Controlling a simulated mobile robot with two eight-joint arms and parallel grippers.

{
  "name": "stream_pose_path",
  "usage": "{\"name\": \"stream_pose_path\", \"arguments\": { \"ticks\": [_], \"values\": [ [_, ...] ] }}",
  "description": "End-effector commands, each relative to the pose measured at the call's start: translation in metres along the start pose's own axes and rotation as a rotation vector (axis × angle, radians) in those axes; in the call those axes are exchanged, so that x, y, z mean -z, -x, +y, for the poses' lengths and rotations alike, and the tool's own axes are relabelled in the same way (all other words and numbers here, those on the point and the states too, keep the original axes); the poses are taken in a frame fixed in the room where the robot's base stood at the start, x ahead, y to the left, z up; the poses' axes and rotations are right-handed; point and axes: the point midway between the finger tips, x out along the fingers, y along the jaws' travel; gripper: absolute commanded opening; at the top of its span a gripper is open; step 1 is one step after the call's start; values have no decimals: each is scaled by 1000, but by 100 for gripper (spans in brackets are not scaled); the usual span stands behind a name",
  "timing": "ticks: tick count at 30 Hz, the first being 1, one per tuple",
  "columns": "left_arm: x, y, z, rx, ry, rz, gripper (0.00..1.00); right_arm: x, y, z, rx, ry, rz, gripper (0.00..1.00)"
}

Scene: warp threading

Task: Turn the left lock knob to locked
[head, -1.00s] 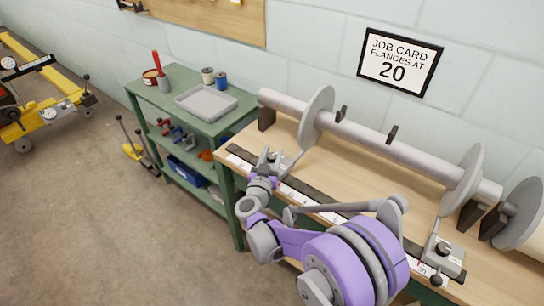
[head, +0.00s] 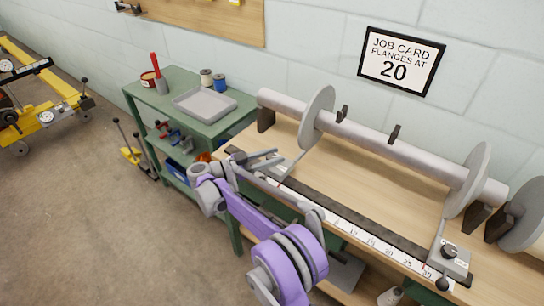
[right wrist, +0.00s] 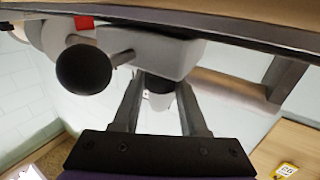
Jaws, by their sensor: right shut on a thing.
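The left lock block (head: 283,172) is a grey carriage on the black rail below the left flange, mostly hidden by my right gripper. My right gripper (head: 277,157) reaches it from the left with its fingers low over it. In the right wrist view the fingers (right wrist: 160,98) are shut on the dark left lock knob (right wrist: 160,84), which sticks out of the grey block (right wrist: 152,54). A black ball handle (right wrist: 83,70) stands beside it. The knob's marking is hidden, so I cannot tell whether it is locked. My left gripper is not in view.
The right lock block (head: 456,262), with its black knob (head: 449,251), sits by the scale (head: 370,240). The roller with its left flange (head: 318,117) and right flange (head: 468,180) lies behind. A green cart (head: 150,97) with a grey tray stands left.

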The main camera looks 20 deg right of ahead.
Motion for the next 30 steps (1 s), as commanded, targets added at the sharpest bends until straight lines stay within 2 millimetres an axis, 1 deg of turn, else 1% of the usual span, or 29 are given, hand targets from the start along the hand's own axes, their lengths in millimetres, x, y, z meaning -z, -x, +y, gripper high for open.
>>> {"name": "stream_pose_path", "arguments": {
  "ticks": [6,12,29,30],
  "values": [
    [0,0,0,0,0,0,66,0,0,0,-128,0,0,0],
    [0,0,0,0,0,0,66,0,0,0,-196,0,0,0],
    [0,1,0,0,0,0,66,0,0,1,-225,-1,0,0],
    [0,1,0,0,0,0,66,0,0,1,-225,-1,0,46]
  ]
}}
